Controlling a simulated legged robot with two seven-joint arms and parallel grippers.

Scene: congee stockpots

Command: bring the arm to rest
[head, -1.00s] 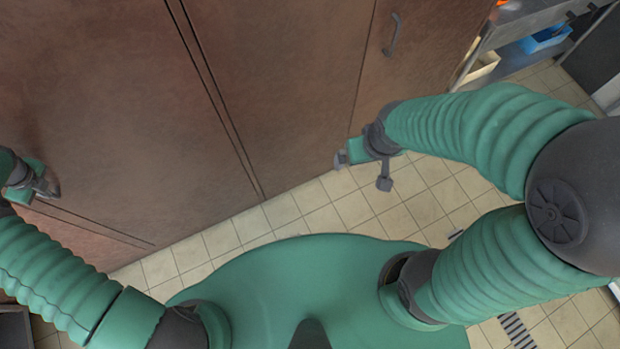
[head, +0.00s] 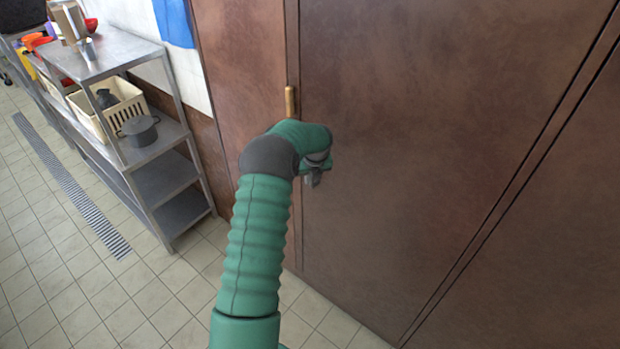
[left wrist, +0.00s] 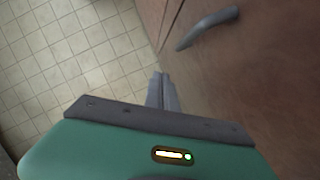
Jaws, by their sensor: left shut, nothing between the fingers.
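My left arm reaches up from the bottom of the head view, and its left gripper (head: 315,178) hangs in front of the brown cabinet doors (head: 430,130). In the left wrist view the left gripper's fingers (left wrist: 162,92) are together with nothing between them. They point toward the tiled floor and the base of a brown door. A grey door handle (left wrist: 207,27) is beyond the fingertips, apart from them. My right gripper is outside both current views.
A steel shelf unit (head: 165,180) stands at the left, with a cream basket (head: 112,112) and a dark pot (head: 139,130) on it. A brass-coloured hinge (head: 291,102) sits on the cabinet edge. The tiled floor (head: 60,270) at lower left is clear, with a drain grate (head: 75,195).

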